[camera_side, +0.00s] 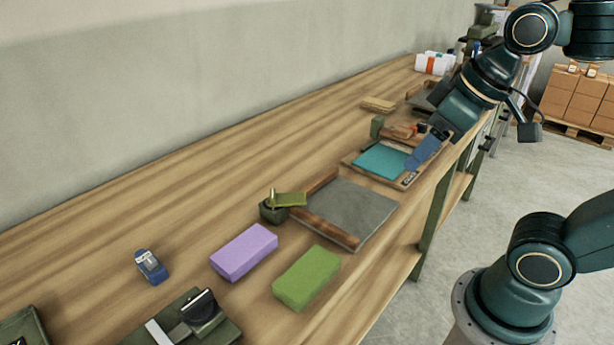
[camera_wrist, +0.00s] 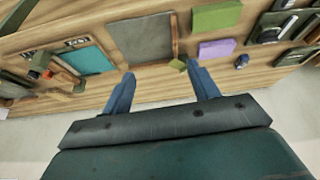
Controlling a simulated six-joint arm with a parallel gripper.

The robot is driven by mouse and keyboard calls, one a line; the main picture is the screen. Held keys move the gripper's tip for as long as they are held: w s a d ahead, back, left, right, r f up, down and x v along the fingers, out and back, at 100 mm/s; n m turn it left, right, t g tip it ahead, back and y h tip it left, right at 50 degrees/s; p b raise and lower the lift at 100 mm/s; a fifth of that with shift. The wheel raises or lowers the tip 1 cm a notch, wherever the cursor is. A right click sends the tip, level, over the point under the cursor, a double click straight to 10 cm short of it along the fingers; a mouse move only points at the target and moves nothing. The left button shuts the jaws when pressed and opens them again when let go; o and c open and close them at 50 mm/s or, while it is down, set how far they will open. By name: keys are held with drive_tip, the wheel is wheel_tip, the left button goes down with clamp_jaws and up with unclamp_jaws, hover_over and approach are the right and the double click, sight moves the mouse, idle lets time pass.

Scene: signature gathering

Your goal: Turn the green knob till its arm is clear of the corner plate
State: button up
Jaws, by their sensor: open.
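The green knob (camera_side: 272,211) stands on the bench at the left corner of the grey corner plate (camera_side: 358,208), which has wooden rails on two sides. Its flat green arm (camera_side: 290,199) points right, toward the gap where the rails meet. I cannot tell whether the arm's tip overlaps the plate. In the wrist view the knob (camera_wrist: 177,65) looks small, between my fingertips in the picture but well beyond them. My gripper (camera_side: 419,158) is open and empty, with blue fingers, above the teal sheet's board, apart from the knob. It also shows in the wrist view (camera_wrist: 160,73).
A purple block (camera_side: 244,252) and a green block (camera_side: 307,278) lie in front of the knob. A blue item (camera_side: 151,266) is further left. The teal sheet (camera_side: 381,162) lies on a board with small items behind it. Bench behind the knob is clear.

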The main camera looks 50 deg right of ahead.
drive_tip(key=w+a+r+n+g, duration=0.1)
drive_tip(key=w+r+n+g, duration=0.15)
drive_tip(key=w, duration=0.55)
drive_tip(key=n+g, duration=0.3)
drive_tip(key=n, duration=0.3)
hover_over(288, 198)
drive_tip(key=w+a, duration=0.3)
wheel_tip(288, 198, down, 6)
drive_tip(key=shift+s+d+f, duration=0.15)
drive_tip(key=shift+f, duration=0.1)
drive_tip(key=shift+f, duration=0.15)
wheel_tip(288, 198, down, 14)
drive_tip(key=shift+r, duration=0.25)
clamp_jaws()
